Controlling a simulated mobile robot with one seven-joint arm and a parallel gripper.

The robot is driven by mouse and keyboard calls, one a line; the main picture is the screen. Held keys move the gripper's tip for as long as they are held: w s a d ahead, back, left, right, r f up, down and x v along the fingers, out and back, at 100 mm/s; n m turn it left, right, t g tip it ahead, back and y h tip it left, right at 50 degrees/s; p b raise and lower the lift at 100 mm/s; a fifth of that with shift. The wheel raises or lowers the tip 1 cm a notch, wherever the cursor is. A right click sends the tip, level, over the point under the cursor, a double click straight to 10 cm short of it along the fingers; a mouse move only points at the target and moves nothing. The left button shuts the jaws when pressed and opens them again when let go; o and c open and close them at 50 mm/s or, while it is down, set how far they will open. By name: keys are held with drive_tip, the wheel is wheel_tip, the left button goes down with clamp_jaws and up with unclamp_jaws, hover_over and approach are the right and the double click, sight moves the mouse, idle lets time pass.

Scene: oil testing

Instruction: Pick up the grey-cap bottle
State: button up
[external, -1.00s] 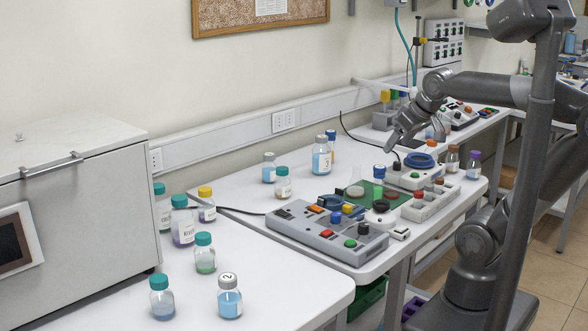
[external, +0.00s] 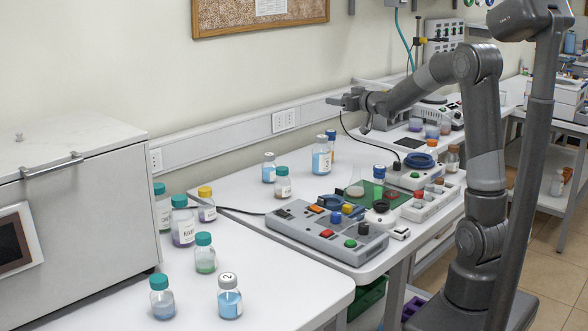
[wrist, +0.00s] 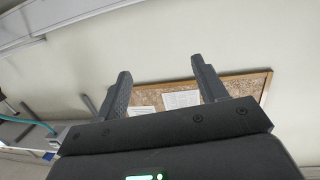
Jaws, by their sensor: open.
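Three bottles with pale grey or whitish caps stand on the white benches in the external view: a small blue-liquid bottle (external: 269,172) near the wall, a taller bottle labelled 3 (external: 321,160) to its right, and a bottle with a 2 on its cap (external: 229,302) at the front. I cannot tell which one the task names. My gripper (external: 338,102) is open and empty, raised near the wall, above and behind the bottle labelled 3. In the wrist view my gripper (wrist: 161,66) shows two spread fingers with only wall and board beyond; no bottle shows there.
Teal-cap bottles (external: 183,226) and a yellow-cap bottle (external: 207,208) stand left of centre by the large grey machine (external: 75,220). The corkboard (external: 260,14) hangs on the wall.

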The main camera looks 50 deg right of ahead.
wheel_tip(320, 180, down, 3)
drive_tip(key=w+d+t+y, duration=0.1)
drive_tip(key=w+d, duration=0.2)
approach(327, 139)
drive_tip(key=shift+n+y, duration=0.4)
drive_tip(key=w, duration=0.2)
drive_tip(key=w+f, duration=0.1)
drive_tip(key=w, duration=0.1)
drive_tip(key=shift+w+d, duration=0.15)
drive_tip(key=shift+w, duration=0.25)
drive_tip(key=shift+w+f, duration=0.1)
drive_tip(key=shift+f, duration=0.1)
drive_tip(key=w, duration=0.5)
drive_tip(key=w+r, duration=0.1)
drive_tip(key=w, duration=0.1)
drive_tip(key=shift+w, duration=0.15)
drive_tip(key=shift+c, duration=0.5)
clamp_jaws()
drive_tip(key=shift+r, duration=0.1)
